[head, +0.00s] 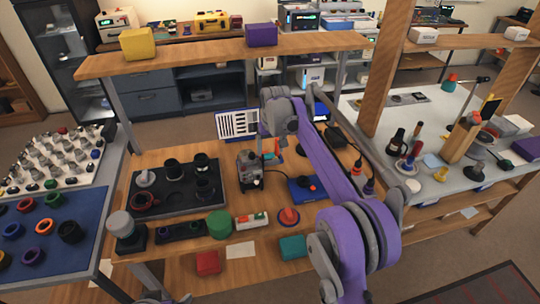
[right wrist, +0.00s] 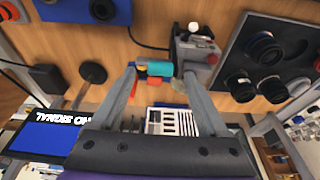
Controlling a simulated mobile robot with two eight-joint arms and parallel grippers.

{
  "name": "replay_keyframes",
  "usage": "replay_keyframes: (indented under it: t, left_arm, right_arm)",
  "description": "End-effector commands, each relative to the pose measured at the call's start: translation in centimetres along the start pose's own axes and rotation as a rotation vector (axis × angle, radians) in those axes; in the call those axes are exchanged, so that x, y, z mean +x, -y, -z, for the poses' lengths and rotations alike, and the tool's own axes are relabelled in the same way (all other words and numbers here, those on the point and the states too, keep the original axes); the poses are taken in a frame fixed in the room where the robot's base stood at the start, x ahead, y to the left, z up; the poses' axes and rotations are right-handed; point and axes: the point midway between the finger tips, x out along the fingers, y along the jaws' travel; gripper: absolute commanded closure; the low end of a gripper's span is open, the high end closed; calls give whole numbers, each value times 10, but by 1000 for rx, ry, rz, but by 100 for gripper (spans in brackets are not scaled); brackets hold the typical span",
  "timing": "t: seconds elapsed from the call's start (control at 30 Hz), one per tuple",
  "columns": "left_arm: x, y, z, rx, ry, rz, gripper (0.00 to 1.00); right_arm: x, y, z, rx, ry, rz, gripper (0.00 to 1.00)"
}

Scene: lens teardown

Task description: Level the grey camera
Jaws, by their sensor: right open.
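The grey camera appears to be the boxy grey device (head: 250,172) standing on the wooden bench, right of the black tray; whether it is tilted is hard to tell. It also shows in the right wrist view (right wrist: 196,55), with a white knob and a red spot. My right gripper (right wrist: 158,76) is open and empty, with its fingers reaching towards the bench; the right finger is close beside the grey device. In the head view the right gripper (head: 270,146) is just behind the device, partly hidden by my arm.
A black tray (head: 149,207) with dark lens parts lies left of the device. Small cyan and yellow pieces (right wrist: 155,68) lie beyond my fingertips. A striped chart (head: 238,124) stands behind.

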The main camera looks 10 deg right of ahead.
Motion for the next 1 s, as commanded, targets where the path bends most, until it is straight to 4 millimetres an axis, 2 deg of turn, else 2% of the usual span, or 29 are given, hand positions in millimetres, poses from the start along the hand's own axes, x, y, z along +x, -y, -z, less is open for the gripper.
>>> replay_keyframes:
  t: [0.1,0.23,0.4,0.83,0.93,1.0]
  left_arm:
    - [-2,0,2,0,-2,0,0]
    - [-2,0,3,0,-3,0,0]
    - [-3,0,3,0,-3,0,0]
    - [-2,0,3,0,-3,0,0]
    - [-2,0,3,0,-3,0,0]
    - [-2,0,3,0,-3,0,0]
  right_arm:
    - [-23,0,0,0,-1,-1,22]
    - [-37,0,0,0,-1,-1,22]
    - [-44,0,0,0,0,-1,22]
    - [-45,-1,-1,1,-1,-1,22]
    - [-53,-2,-10,2,-9,-1,22]
    - [-62,-4,-22,3,-19,-1,22]
